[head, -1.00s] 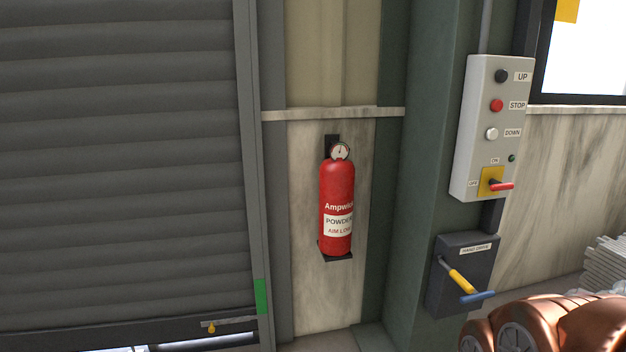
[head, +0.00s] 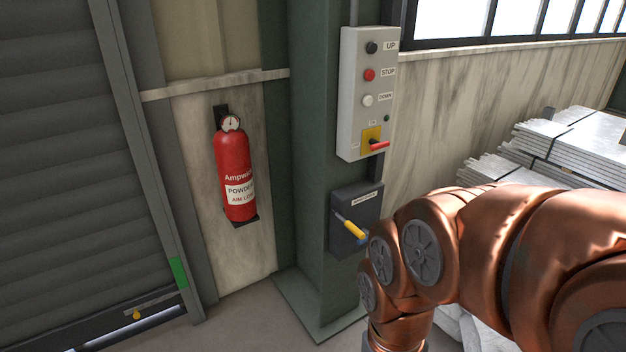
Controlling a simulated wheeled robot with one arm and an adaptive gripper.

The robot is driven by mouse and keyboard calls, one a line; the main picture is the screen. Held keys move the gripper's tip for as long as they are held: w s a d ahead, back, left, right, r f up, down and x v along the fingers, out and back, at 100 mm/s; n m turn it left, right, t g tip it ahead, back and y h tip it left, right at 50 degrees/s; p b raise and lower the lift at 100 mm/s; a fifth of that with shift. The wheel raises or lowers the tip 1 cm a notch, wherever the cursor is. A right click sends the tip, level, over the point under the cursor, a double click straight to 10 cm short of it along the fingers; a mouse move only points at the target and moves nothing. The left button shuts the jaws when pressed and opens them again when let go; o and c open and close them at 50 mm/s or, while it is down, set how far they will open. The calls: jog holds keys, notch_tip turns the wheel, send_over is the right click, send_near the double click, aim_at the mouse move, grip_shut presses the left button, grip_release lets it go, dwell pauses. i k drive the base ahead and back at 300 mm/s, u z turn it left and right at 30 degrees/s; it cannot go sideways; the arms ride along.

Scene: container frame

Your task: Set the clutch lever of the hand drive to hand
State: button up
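The hand drive (head: 346,203) is a dark box low on the green column, with a small label plate near its top. A yellow-gripped handle (head: 354,229) sticks out from its front, slanting down to the right. A blue handle (head: 362,241) shows just below it, mostly covered by my arm. I cannot tell which of the two is the clutch lever, and its marked positions cannot be read. My copper-coloured arm crosses the lower right, in front of the box's lower right side. My gripper is not in view.
A grey control box (head: 352,120) with buttons and a red-handled switch hangs above the hand drive. A red fire extinguisher (head: 233,165) hangs on the wall to the left, beside a roller shutter (head: 60,170). Strapped metal sheets (head: 560,145) lie at right. Floor shows before the column.

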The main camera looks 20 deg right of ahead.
aim_at(335, 213)
jog(key=z, duration=0.45)
jog(key=k, duration=1.4)
jog(key=u, duration=0.45)
jog(key=i, duration=0.55)
jog(key=u, duration=0.75)
jog(key=i, duration=1.45)
jog(key=z, duration=0.75)
